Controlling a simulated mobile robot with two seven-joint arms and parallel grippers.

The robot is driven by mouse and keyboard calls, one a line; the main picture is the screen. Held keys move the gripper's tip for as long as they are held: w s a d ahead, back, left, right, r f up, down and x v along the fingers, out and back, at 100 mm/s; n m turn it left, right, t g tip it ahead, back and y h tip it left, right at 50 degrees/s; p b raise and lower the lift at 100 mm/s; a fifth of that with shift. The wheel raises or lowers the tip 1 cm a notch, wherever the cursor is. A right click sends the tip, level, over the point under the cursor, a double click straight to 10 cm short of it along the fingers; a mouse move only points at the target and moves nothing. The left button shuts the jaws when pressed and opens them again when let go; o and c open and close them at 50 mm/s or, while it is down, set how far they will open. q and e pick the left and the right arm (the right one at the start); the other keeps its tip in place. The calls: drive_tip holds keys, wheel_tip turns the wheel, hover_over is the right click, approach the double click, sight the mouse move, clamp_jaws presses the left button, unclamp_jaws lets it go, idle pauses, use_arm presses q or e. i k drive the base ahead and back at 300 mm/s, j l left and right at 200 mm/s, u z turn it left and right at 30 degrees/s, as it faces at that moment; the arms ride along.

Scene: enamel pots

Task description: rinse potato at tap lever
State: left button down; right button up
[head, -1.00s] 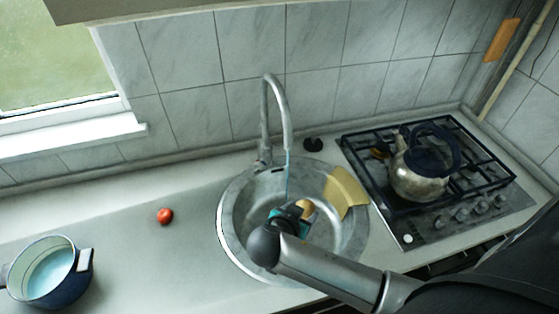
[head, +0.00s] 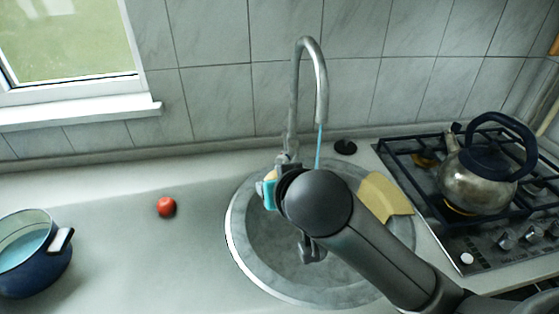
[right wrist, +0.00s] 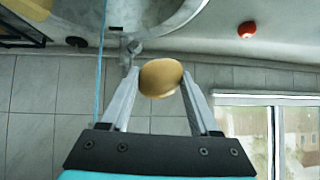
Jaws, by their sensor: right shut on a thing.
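My right gripper (head: 270,182) is shut on a yellow-brown potato (right wrist: 160,78), which sits between the fingertips in the right wrist view. In the head view only a sliver of the potato shows, close to the foot of the tap (head: 320,85), and my arm hides much of the gripper. A thin blue stream of water (head: 319,148) falls from the spout. In the right wrist view the stream (right wrist: 99,80) runs to the left of the potato, apart from it. The tap lever (right wrist: 132,47) shows just behind the potato. My left gripper is not in view.
The round steel sink (head: 236,235) lies under my arm, with a yellow cloth-like piece (head: 383,195) on its right rim. A red tomato-like thing (head: 166,207) and a blue pot (head: 40,268) stand left. A kettle (head: 475,185) stands on the gas hob (head: 450,240) right.

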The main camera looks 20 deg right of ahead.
sight(285, 151)
drive_tip(key=z, duration=0.8)
drive_tip(key=k+j+z, duration=0.15)
drive_tip(key=z, duration=0.3)
drive_tip(key=k+j+z, duration=0.15)
drive_tip(key=z, duration=0.3)
drive_tip(key=k, duration=0.05)
